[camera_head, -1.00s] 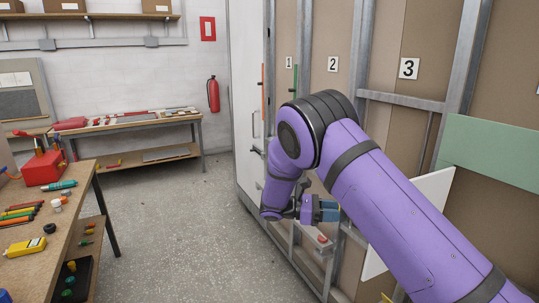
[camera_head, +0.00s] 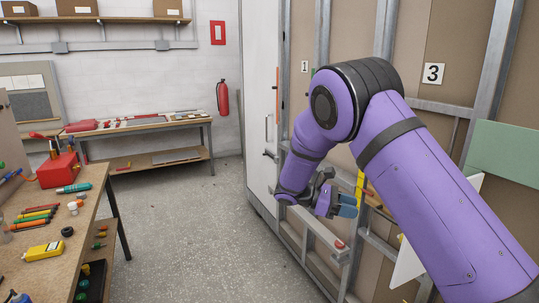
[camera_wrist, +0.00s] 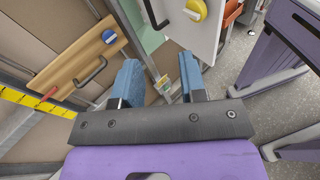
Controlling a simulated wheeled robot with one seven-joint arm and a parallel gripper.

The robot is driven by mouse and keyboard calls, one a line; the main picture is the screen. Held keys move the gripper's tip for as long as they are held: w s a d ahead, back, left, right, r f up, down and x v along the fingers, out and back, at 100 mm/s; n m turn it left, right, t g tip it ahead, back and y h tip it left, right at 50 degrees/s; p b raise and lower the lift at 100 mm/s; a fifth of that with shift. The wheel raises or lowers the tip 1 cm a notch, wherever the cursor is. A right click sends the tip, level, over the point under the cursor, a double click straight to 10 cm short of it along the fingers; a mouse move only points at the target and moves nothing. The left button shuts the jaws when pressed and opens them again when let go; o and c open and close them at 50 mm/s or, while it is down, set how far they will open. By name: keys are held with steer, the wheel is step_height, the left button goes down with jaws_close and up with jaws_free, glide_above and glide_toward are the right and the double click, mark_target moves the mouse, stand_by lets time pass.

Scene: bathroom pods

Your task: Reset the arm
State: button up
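My gripper (camera_head: 340,203) hangs at the end of my purple arm, in front of the framed wall on the right in the head view. In the wrist view my gripper (camera_wrist: 160,62) shows two blue fingers spread apart with nothing between them. Beyond the fingers are a white panel (camera_wrist: 207,32) with a yellow knob and a dark handle, and a wooden board (camera_wrist: 75,62) with a blue knob and a dark handle. My arm hides part of the wall, including most of the area left of the number 3 sign (camera_head: 433,73).
A workbench (camera_head: 35,270) with tools and a red box (camera_head: 57,170) stands at the left. Another bench (camera_head: 140,126) stands at the back wall, near a fire extinguisher (camera_head: 222,97). The grey floor (camera_head: 190,235) between is clear. Metal framing (camera_head: 318,245) stands close to my gripper.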

steer(key=s+d+r+m+t+y, duration=0.1)
steer(key=s+d+r+m+y, duration=0.3)
steer(key=s+r, duration=0.4)
steer(key=s+d+r+m+y, duration=0.3)
steer(key=s+d+r+y, duration=0.2)
steer(key=s+r+y, duration=0.15)
steer(key=s+r+m+t+y, duration=0.2)
steer(key=s+r+m+t, duration=0.1)
steer(key=s, duration=0.7)
steer(key=s+a+r+m+t+y, duration=0.1)
steer(key=s+r+m+t+y, duration=0.2)
steer(key=s, duration=0.8)
steer(key=shift+m+t, duration=0.7)
steer(key=shift+t, duration=0.4)
